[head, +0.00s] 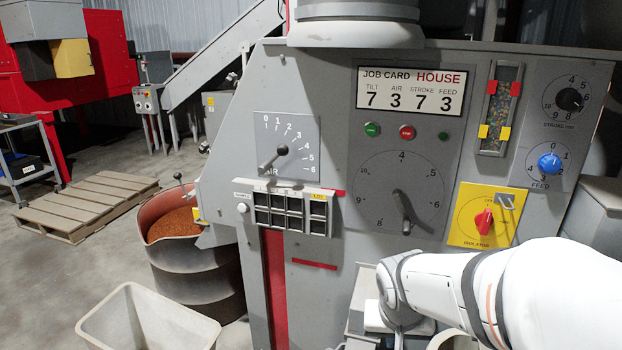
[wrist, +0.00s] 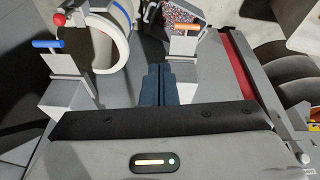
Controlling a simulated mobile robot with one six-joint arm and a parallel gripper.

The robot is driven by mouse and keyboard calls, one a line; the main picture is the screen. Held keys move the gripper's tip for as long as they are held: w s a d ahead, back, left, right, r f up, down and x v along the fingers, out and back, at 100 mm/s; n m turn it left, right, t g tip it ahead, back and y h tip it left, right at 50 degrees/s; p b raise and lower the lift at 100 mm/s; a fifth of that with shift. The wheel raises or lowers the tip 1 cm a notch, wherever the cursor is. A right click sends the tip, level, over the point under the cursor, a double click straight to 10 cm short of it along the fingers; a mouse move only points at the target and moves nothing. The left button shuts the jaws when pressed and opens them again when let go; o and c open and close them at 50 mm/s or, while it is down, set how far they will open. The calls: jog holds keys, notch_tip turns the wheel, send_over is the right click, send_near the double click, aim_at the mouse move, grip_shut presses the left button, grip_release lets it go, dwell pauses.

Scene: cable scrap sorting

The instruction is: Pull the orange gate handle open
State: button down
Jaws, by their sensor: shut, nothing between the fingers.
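The orange gate handle (wrist: 187,27) is a short horizontal bar near the top of the wrist view. It sits on a grey bracket in front of a chute of speckled scrap granules (wrist: 182,14). My gripper (wrist: 158,72) shows as two dark blue fingers, close together and empty. In the wrist picture the fingertips are below and a little left of the orange handle, with a visible gap. I cannot tell the depth between them. In the head view my white arm reaches down in front of the machine, and the gripper and orange handle are hidden or out of frame.
A blue handle (wrist: 47,43) and a red knob (wrist: 59,19) stand left of the fingers, beside a pale round spout (wrist: 108,45). The machine panel (head: 335,105) rises behind my arm. A cream bin (head: 148,318) and a granule-filled drum (head: 190,260) stand at left.

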jog(key=s+r+n+y+p, duration=0.1)
jog(key=s+r+p, duration=0.3)
jog(key=s+r, duration=0.4)
notch_tip(320, 180, up, 3)
jog(key=shift+s+a+n+g+p, duration=0.2)
jog(key=shift+a+n+g+p, duration=0.15)
jog(key=shift+n, duration=0.15)
jog(key=c, duration=2.2)
grip_release()
